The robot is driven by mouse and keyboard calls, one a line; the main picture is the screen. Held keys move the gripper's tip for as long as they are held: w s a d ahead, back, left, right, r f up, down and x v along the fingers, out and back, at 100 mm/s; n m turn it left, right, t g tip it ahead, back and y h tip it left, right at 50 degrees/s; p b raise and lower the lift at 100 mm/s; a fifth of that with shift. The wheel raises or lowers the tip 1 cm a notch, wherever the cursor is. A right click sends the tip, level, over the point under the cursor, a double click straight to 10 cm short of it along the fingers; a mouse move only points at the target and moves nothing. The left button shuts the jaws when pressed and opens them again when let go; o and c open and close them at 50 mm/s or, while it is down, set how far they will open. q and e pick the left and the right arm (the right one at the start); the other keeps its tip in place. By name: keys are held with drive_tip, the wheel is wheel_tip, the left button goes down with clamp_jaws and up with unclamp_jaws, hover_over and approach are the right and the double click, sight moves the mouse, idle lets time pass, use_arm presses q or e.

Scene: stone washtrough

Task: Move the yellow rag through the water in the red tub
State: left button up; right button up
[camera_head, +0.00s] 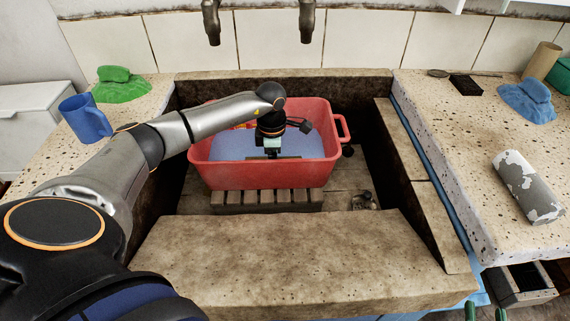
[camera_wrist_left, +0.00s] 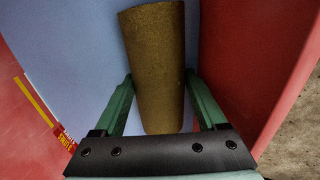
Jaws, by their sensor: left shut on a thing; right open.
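The red tub (camera_head: 262,176) stands in the stone trough and holds bluish water (camera_head: 228,147). My left gripper (camera_head: 271,152) reaches down into the tub. In the head view only a thin dull-yellow strip of the rag (camera_head: 287,157) shows below the gripper, at the water. How deep it dips cannot be told. My right gripper (camera_head: 485,313) shows only by its green fingertips at the bottom edge, apart, open and empty.
A blue mug (camera_head: 85,117) and a green cloth (camera_head: 120,86) are on the left counter. A blue cloth (camera_head: 527,101), a flaking grey-white roll (camera_head: 527,187) and a black block (camera_head: 466,85) are on the right counter. Two taps (camera_head: 306,22) hang above. The broad front ledge (camera_head: 290,262) is bare.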

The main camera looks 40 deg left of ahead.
use_arm(q)
drive_tip(key=shift+w+d, duration=0.1)
drive_tip(key=w+d, duration=0.2)
drive_tip(key=w+d+b, duration=0.1)
drive_tip(key=d, duration=0.1)
drive_tip(key=shift+w+d+b, duration=0.2)
drive_tip(key=shift+w+b, duration=0.1)
drive_tip(key=shift+w, duration=0.1)
